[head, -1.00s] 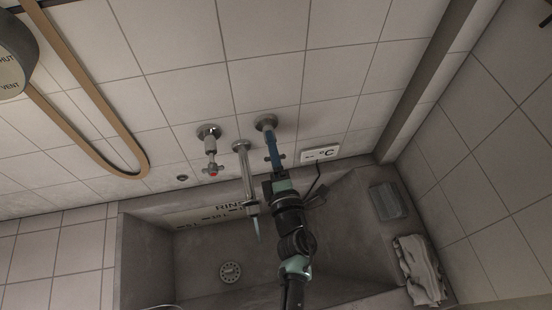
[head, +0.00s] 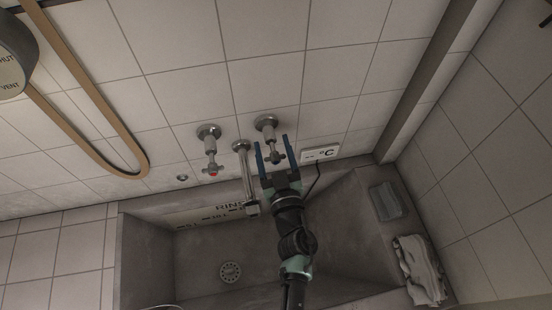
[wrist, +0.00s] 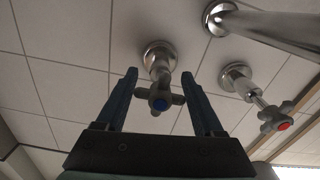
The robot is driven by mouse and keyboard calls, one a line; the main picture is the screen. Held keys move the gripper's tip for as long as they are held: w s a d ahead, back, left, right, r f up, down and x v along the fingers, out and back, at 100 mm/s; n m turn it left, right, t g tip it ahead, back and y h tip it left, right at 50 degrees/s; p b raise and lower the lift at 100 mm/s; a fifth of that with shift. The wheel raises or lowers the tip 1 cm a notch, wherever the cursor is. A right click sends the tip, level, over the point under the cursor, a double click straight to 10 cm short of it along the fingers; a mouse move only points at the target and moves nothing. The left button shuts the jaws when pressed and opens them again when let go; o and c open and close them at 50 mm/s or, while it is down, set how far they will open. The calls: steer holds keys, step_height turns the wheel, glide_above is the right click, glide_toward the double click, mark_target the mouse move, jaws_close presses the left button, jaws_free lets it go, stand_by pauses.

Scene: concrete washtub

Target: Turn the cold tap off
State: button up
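The cold tap (head: 267,125) is on the tiled wall, right of the spout. Its cross handle with a blue centre (wrist: 160,100) shows in the wrist view. My gripper (head: 272,141) is open, with one finger on each side of the handle; it also shows in the wrist view (wrist: 159,73). The handle's arms reach close to both fingers; I cannot tell whether they touch. The spout (head: 248,175) hangs over the tub, and no water stream is visible below it in the head view.
The hot tap (head: 210,150), with a red centre, is left of the spout. A temperature display (head: 319,154) with a cable is close on the right. The concrete tub (head: 148,262) is below, with a cloth (head: 418,270) on its right ledge. A hose (head: 95,95) hangs at left.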

mark_target(276, 162)
steer(key=o, duration=0.3)
steer(key=shift+s+d+p, duration=0.25)
steer(key=shift+s+p, duration=0.15)
steer(key=shift+s, duration=0.75)
steer(key=shift+s+d+p, duration=0.2)
steer(key=shift+s+p, duration=0.2)
steer(key=shift+s, duration=0.75)
steer(key=shift+s+d+p, duration=0.25)
steer(key=shift+s+p, duration=0.15)
steer(key=shift+s, duration=0.75)
